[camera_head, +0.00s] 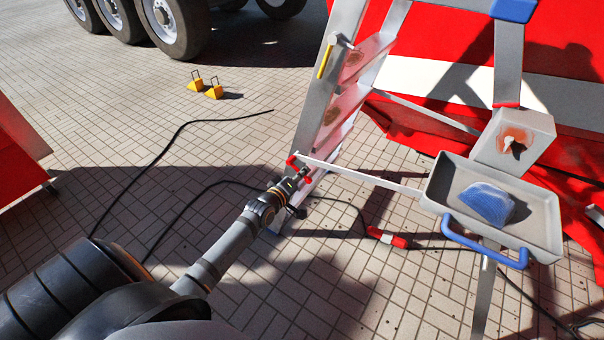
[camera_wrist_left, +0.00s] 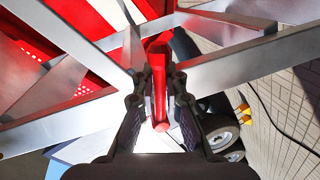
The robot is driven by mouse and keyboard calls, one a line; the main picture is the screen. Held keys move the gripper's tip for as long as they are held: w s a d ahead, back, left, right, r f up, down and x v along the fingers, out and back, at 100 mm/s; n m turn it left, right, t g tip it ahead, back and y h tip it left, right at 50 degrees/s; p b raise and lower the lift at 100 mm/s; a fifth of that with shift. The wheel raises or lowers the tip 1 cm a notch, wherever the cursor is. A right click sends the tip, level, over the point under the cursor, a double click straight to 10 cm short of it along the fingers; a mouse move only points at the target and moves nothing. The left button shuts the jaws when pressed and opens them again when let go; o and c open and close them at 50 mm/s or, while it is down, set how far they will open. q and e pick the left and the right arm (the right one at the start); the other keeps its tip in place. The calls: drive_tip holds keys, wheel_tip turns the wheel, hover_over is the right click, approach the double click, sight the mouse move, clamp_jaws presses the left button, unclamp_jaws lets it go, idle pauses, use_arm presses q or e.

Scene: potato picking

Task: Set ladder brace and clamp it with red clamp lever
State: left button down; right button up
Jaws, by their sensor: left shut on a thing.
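The ladder brace (camera_head: 365,176) is a thin light-grey bar. It runs from the ladder's left rail (camera_head: 318,105) to the right, toward the tray side. The red clamp lever (camera_head: 291,160) shows as a small red piece at the brace's left end. My left gripper (camera_head: 300,180) is at that end, low on the rail. In the left wrist view the red lever (camera_wrist_left: 159,88) stands between the two fingers, and my left gripper (camera_wrist_left: 158,95) is shut on it. Grey bars cross behind the fingers there. The exact seat of the brace end is hidden by the gripper. My right gripper is not in view.
A grey tray (camera_head: 548,205) with a blue cloth (camera_head: 486,203) and blue handle is on the ladder's right. Black cables and a red connector (camera_head: 387,238) lie on the paving. Yellow chocks (camera_head: 214,92) stand farther back. A red vehicle body (camera_head: 565,50) is behind the ladder.

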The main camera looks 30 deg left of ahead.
use_arm(q)
drive_tip(key=shift+s+f, duration=0.1)
drive_tip(key=shift+f, duration=0.05)
drive_tip(key=c, duration=1.4)
unclamp_jaws()
drive_tip(key=shift+v, duration=4.05)
